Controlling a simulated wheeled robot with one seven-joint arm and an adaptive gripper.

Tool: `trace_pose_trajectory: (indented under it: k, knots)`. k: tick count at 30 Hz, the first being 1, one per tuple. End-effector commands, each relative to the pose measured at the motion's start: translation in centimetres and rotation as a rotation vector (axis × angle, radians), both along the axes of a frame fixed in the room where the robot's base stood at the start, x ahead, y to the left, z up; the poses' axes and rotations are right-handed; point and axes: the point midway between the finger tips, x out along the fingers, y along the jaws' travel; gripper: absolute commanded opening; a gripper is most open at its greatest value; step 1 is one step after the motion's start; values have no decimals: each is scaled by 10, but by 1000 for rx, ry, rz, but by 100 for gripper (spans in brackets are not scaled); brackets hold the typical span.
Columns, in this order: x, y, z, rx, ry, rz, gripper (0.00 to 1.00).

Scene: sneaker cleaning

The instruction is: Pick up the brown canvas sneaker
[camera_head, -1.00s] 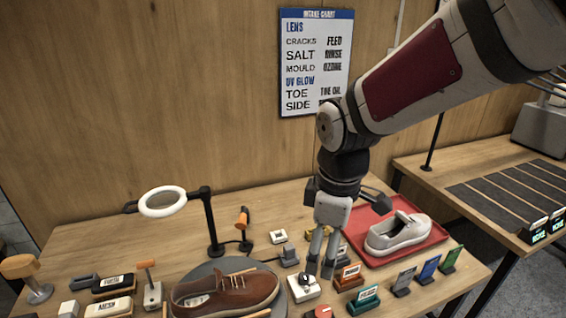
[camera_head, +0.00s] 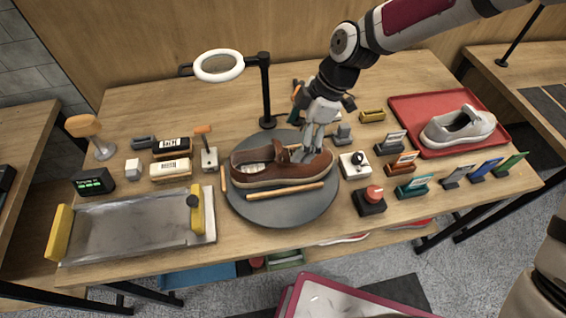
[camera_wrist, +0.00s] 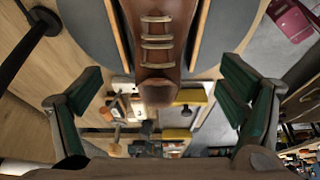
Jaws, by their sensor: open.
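The brown canvas sneaker (camera_head: 262,173) lies on a round dark turntable (camera_head: 283,212) in the head view, its toe to the right. My gripper (camera_head: 306,146) is open and points down, just behind the toe end in the head view. The wrist view shows my gripper (camera_wrist: 160,100) with its green-padded fingers on either side, apart from the sneaker. The far side of the shoe is partly hidden by my fingers.
Wooden sticks (camera_head: 285,191) lie along the sneaker on the turntable. A ring lamp (camera_head: 218,66) stands behind left. A metal tray (camera_head: 140,225) is at left. A red tray (camera_head: 435,145) with a light grey shoe (camera_head: 458,127) is at right. A red-knobbed box (camera_head: 371,198) stands near the turntable.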

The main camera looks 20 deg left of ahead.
Motion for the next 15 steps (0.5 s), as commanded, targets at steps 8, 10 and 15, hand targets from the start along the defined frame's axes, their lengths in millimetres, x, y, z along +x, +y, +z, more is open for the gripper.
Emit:
trace_pose_trajectory:
  k: [8,10,15]
  knots:
    - [-6,10,-28,-2,1,-1,89]
    - [-7,11,-31,-1,0,-2,89]
    - [-11,19,-49,-1,2,0,89]
